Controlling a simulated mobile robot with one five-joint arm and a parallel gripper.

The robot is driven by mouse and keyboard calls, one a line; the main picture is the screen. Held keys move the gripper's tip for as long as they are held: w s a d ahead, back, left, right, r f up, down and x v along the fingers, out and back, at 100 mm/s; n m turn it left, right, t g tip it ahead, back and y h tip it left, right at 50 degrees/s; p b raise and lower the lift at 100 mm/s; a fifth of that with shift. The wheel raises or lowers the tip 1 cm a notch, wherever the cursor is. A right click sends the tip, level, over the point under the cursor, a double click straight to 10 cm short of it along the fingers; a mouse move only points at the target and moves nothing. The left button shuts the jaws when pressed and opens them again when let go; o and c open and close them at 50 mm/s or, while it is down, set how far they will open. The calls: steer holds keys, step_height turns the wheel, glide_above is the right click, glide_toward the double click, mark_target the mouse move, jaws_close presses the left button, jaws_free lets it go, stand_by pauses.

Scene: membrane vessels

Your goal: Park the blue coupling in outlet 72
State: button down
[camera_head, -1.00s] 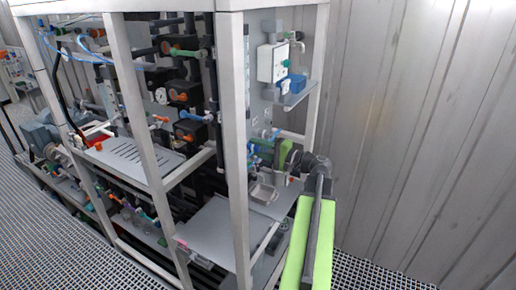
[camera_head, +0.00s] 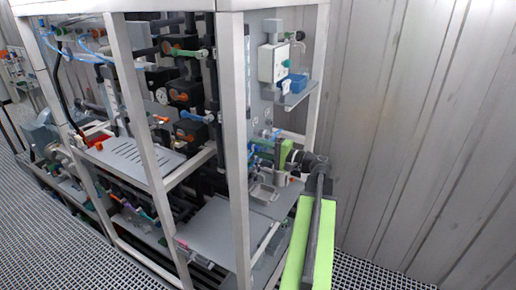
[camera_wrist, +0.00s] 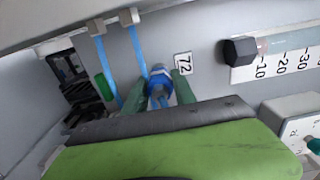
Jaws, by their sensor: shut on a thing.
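The blue coupling (camera_wrist: 160,80) is between the green fingers of my gripper (camera_wrist: 159,86) in the wrist view, close to the grey panel. My gripper is shut on it. The printed label 72 (camera_wrist: 183,64) is on the panel just right of the coupling. The outlet itself is hidden behind the coupling, and I cannot tell whether the coupling is seated in it. In the head view, my gripper (camera_head: 264,146) is at the rack's right end, partly hidden by the front post, and the coupling is too small to make out clearly.
Blue tubes (camera_wrist: 107,70) run down the panel to the left of the coupling. A dark hexagonal knob (camera_wrist: 239,51) and a numbered scale (camera_wrist: 283,64) stick out at right. In the head view, a white box (camera_head: 272,63) and a shelf with a blue container (camera_head: 293,83) are above my arm.

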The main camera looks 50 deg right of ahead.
steer(key=shift+w+a, duration=0.1)
steer(key=shift+w, duration=0.4)
stand_by(0.4)
steer(key=c, duration=0.9)
jaws_free()
steer(key=v, duration=1.7)
steer(key=shift+s, duration=0.2)
steer(key=shift+f, duration=0.1)
